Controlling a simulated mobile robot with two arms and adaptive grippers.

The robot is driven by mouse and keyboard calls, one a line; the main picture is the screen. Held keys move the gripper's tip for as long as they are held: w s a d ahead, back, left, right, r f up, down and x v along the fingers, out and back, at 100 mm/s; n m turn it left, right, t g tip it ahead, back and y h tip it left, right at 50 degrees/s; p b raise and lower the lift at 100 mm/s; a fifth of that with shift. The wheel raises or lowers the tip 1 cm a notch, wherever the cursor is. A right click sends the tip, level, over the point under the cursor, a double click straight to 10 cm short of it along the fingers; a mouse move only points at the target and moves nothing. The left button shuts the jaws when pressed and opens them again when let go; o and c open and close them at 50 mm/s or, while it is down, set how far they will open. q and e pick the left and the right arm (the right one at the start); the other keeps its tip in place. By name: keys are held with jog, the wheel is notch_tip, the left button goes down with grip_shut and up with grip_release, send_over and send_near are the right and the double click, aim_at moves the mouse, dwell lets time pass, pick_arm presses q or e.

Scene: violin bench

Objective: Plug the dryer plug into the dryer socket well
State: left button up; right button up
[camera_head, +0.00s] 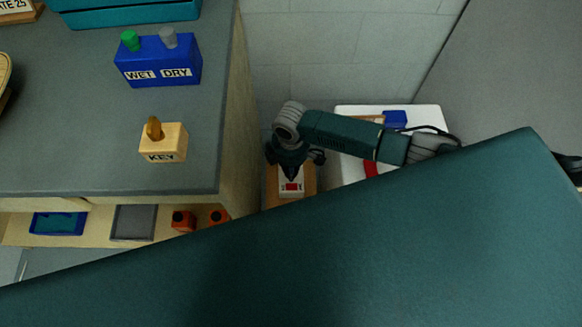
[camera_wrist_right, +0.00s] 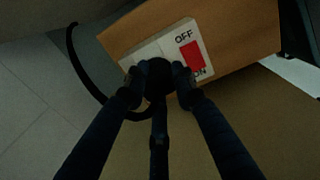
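My right gripper (camera_head: 291,175) points down at a white plate (camera_head: 291,188) with a red switch, on top of a wooden post (camera_head: 273,189). In the right wrist view its fingers (camera_wrist_right: 159,82) are closed around a dark, rounded piece, which looks like the dryer plug (camera_wrist_right: 158,73). This piece is over the plate's end beside the red switch (camera_wrist_right: 191,55), marked OFF and ON. A black cable (camera_wrist_right: 76,57) curves in from the left towards the fingers. The socket well is hidden by the fingers and plug, so I cannot tell whether the plug is inside. My left gripper is out of view.
The grey bench (camera_head: 75,130) is at left, with a blue WET/DRY box (camera_head: 160,65) and a wooden KEY block (camera_head: 164,143). A white surface (camera_head: 350,165) is right of the post. My own large teal link covers the foreground.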

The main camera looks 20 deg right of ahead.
jog(key=o, duration=0.4)
jog(key=shift+f, duration=0.1)
jog(key=shift+c, duration=0.2)
notch_tip(320, 180, up, 12)
dwell(1.0)
